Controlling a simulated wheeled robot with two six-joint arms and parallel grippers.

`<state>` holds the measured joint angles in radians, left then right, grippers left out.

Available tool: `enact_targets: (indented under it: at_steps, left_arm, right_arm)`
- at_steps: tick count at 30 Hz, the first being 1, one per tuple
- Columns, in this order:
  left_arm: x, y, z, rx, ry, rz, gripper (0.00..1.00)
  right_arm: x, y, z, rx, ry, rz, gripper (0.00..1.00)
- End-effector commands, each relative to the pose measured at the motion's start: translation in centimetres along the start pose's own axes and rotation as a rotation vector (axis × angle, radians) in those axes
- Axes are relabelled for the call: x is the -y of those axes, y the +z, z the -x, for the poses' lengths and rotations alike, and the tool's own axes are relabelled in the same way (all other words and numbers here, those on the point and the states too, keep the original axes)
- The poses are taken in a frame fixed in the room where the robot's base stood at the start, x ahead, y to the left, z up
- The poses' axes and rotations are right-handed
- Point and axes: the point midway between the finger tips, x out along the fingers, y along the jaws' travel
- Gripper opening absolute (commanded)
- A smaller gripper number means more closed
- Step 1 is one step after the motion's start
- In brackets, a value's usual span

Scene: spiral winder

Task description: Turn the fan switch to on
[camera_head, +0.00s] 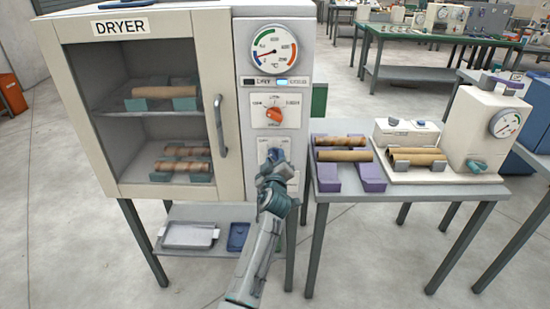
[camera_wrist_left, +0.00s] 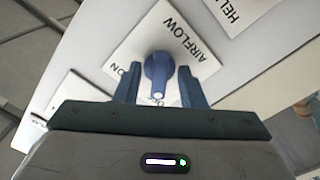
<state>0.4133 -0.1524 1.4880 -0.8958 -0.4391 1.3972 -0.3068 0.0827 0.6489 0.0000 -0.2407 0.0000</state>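A blue knob (camera_wrist_left: 158,72) sits on a white plate labelled AIRFLOW (camera_wrist_left: 186,50) in the left wrist view. An "ON" mark is partly visible beside it. No label reading "fan" shows. In the head view the knob (camera_head: 275,154) is on the lower part of the dryer's control panel, partly hidden by my gripper. My left gripper (camera_head: 271,172) is at the panel; in the left wrist view its two fingers (camera_wrist_left: 158,84) stand apart on either side of the knob, with gaps visible. Whether a fingertip touches the panel I cannot tell. My right gripper is not in view.
An orange dial (camera_head: 274,114) and a round gauge (camera_head: 272,53) are above on the panel. The dryer door handle (camera_head: 220,126) sticks out to the left. A side table (camera_head: 408,190) with rolls and a white machine (camera_head: 482,130) stands to the right.

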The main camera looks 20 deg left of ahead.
Motion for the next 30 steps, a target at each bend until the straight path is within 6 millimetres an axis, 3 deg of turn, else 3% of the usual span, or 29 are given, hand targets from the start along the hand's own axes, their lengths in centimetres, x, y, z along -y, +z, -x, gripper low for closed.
enact_targets:
  at_steps: [3,8,20,30]
  left_arm:
    - [0.0,0.0,0.0,0.000,0.000,0.000,0.32]
    - [0.0,0.0,0.0,0.000,0.000,0.000,0.01]
    - [0.0,0.0,0.0,0.000,0.001,-0.042,0.00]
    - [0.1,0.1,0.0,-0.001,0.002,-0.270,0.00]
  right_arm:
    - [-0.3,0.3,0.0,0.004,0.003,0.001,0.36]
    - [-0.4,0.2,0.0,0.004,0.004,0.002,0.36]
    - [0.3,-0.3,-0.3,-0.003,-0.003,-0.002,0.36]
    - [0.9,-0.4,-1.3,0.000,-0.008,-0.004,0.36]
